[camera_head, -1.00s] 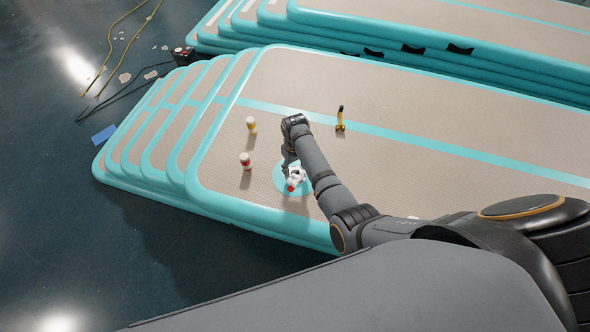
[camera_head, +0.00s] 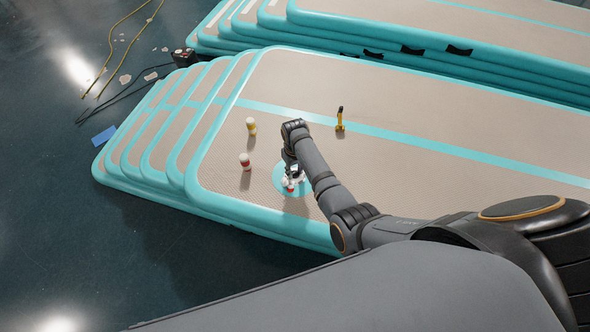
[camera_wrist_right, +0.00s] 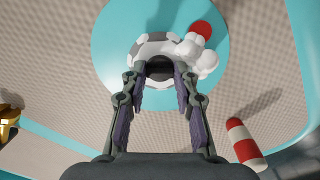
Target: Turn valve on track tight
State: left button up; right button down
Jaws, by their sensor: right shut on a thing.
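The white valve (camera_head: 299,180) with a red end sits on the round turquoise patch (camera_head: 280,186) of the beige track. In the right wrist view, the valve (camera_wrist_right: 207,62) shows white rounded lobes, a red round end, and a white-and-grey ring around a black middle. My right gripper (camera_head: 291,177) points down over the patch. In the right wrist view, my right gripper (camera_wrist_right: 159,75) has its fingers apart, shut on the valve at its dark middle. The contact is partly hidden by the fingertips. My left gripper is not in view.
A yellow tool with a black top (camera_head: 340,119) stands behind right. More stacked tracks (camera_head: 430,42) lie at the back.

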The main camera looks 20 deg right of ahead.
jog(key=shift+r+m+p, duration=0.15)
jog(key=shift+m+p, duration=0.85)
jog(key=shift+m, duration=0.2)
jog(key=m+p, duration=0.1)
jog(key=m, duration=0.1)
jog(key=shift+m, duration=0.4)
jog(key=m+p, duration=0.1)
jog(key=m, duration=0.2)
jog(key=shift+p, duration=0.35)
jog(key=shift+m+p, duration=0.4)
jog(key=shift+m, duration=1.7)
jog(key=c, duration=1)
grip_release()
jog(key=shift+f, duration=0.2)
